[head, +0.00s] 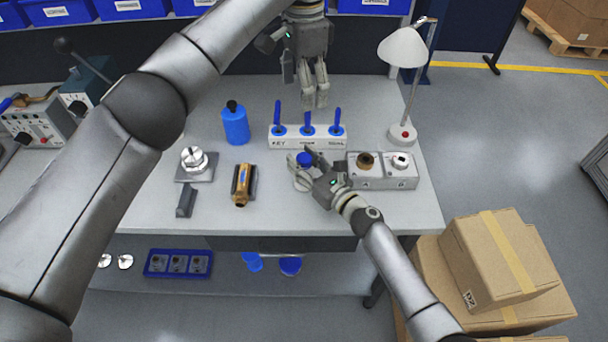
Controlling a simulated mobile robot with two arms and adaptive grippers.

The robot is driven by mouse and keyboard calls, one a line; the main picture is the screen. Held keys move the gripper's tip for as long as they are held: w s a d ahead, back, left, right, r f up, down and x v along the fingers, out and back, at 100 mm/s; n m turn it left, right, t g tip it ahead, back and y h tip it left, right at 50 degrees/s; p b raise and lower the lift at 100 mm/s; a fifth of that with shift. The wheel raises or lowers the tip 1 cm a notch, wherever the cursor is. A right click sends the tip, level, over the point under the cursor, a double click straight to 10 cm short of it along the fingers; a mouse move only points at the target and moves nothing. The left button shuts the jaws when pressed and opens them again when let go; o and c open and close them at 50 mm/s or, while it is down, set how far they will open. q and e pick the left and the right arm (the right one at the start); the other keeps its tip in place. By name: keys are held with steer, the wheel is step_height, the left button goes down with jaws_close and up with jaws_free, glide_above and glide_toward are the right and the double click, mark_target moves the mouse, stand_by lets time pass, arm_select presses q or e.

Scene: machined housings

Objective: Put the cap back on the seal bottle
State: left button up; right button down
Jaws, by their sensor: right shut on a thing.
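My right gripper (305,165) is at the front edge of the labelled white rack, its fingers closed around a small round blue piece, which looks like a cap (304,159). The fingers partly hide it. The rack (280,143) holds three blue pieces with slanted sticks or spouts; its label reads KEY at the left, and the other labels are hard to read. A blue bottle (236,127) with a black top stands upright left of the rack. I cannot tell which one is the seal bottle. My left gripper (315,102) hangs fingers down behind the rack, apart from it; its opening is unclear.
A grey block with two round fittings (371,181) stands right of my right gripper, with a lamp (403,50) behind. A silver part on a plate (193,163) and a brass part (241,184) stand at left. The table's front strip is clear.

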steer(key=shift+s+f, duration=0.1)
steer(key=shift+f, duration=0.3)
steer(key=c, duration=1.1)
jaws_free()
steer(key=o, duration=0.3)
steer(key=shift+r, duration=0.1)
steer(key=shift+r, duration=0.1)
steer(key=v, duration=1.2)
steer(key=shift+d, duration=0.1)
